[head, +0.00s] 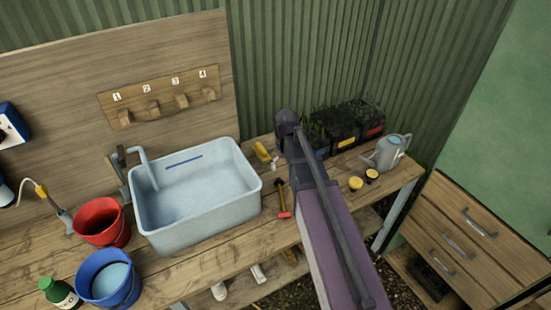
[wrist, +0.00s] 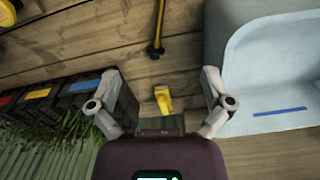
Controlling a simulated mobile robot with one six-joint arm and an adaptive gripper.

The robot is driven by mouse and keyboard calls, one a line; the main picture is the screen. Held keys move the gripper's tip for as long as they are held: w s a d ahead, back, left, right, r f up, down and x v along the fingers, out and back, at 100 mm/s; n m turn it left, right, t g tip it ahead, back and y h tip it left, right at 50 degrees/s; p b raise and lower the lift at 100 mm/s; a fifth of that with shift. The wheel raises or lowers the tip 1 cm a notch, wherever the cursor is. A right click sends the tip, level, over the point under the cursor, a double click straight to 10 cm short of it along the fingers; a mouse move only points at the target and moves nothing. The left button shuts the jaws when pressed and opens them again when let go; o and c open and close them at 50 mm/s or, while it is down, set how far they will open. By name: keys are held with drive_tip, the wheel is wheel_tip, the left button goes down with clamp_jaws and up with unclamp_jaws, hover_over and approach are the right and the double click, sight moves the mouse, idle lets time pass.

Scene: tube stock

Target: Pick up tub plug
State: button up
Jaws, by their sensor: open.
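I see no clearly recognisable tub plug in either view. A small yellow item (wrist: 162,98) lies on the wooden bench in the wrist view, midway between my fingers and apart from both. It also shows in the head view (head: 262,152), beside the right rim of the pale blue tub (head: 200,222); a small whitish piece (head: 274,165) is close to it. My gripper (wrist: 160,82) is open and empty above the bench, with its fingers spread wide. The tub also shows at the right in the wrist view (wrist: 250,60).
A hammer (head: 285,214) lies on the bench right of the tub. Black planters (head: 335,120) stand at the back, with a grey watering can (head: 386,153) and two yellow-topped pots nearby. Red (head: 101,222) and blue (head: 109,284) buckets stand left of the tub.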

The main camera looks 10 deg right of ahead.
drive_tip(key=w+r+n+p, duration=0.1)
drive_tip(key=w+r+p, duration=0.2)
drive_tip(key=w, duration=0.4)
drive_tip(key=w+r+n+p, duration=0.1)
drive_tip(key=w+r+p, duration=0.2)
drive_tip(key=w, duration=0.5)
drive_tip(key=shift+w+a+r, duration=0.2)
drive_tip(key=shift+r, duration=0.5)
drive_tip(key=shift+f, duration=0.2)
wheel_tip(320, 180, down, 8)
drive_tip(key=b, duration=0.8)
drive_tip(key=shift+f+b, duration=0.15)
drive_tip(key=shift+b, duration=0.25)
drive_tip(key=shift+d+f+b, duration=0.15)
drive_tip(key=shift+f+b, duration=1.15)
drive_tip(key=shift+d+f+b, duration=0.1)
drive_tip(key=shift+f+b, duration=1.2)
drive_tip(key=shift+f, duration=0.2)
